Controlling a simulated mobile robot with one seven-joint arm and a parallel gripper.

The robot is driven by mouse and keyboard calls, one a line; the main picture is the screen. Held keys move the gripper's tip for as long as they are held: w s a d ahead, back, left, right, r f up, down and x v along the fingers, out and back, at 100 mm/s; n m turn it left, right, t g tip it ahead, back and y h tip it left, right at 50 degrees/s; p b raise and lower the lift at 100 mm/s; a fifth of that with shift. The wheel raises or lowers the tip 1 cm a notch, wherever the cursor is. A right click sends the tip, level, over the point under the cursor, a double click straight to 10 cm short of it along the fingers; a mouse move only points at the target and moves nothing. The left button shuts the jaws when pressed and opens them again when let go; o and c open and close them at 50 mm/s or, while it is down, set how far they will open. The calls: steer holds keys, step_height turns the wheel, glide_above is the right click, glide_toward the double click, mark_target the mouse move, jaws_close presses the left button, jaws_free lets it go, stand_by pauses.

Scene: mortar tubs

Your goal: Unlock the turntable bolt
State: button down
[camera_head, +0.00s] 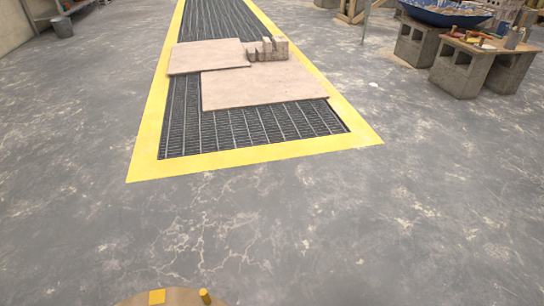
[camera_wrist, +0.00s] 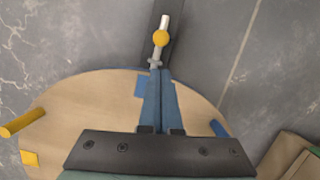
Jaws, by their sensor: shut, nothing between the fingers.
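The turntable is a round pale wooden disc (camera_wrist: 90,95) that fills the middle of the wrist view; its edge also shows at the bottom of the head view (camera_head: 180,298). A bolt with a yellow ball knob (camera_wrist: 160,38) and a pale rod lies on a dark strip just beyond the disc's far edge. My gripper (camera_wrist: 157,72) is shut and empty, with its blue-grey fingers over the disc. Its tips are just short of the knob in the picture, by the bolt's near end; I cannot tell whether they touch. The fingers hide part of the disc.
A yellow peg (camera_wrist: 22,122) and yellow square (camera_wrist: 29,158) are at the disc's left; a blue peg (camera_wrist: 218,128) and blue square (camera_wrist: 141,87) are also on it. A yellow-bordered grating (camera_head: 250,125) bears boards (camera_head: 265,85). Blocks (camera_head: 460,70) stand at right. The floor between is clear.

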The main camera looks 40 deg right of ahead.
steer(key=b+x, duration=0.6)
steer(key=x, duration=0.2)
steer(key=shift+s+d+f, duration=0.1)
steer(key=shift+f, duration=0.25)
steer(key=shift+d+r, duration=0.1)
steer(key=shift+r, duration=0.05)
steer(key=s+d+p, duration=0.2)
steer(key=d, duration=0.1)
steer(key=s+d+p, duration=0.1)
steer(key=shift+d+p, duration=0.3)
steer(key=shift+p, duration=0.05)
steer(key=p+v, duration=1)
steer(key=p, duration=0.1)
steer(key=shift+w, duration=0.1)
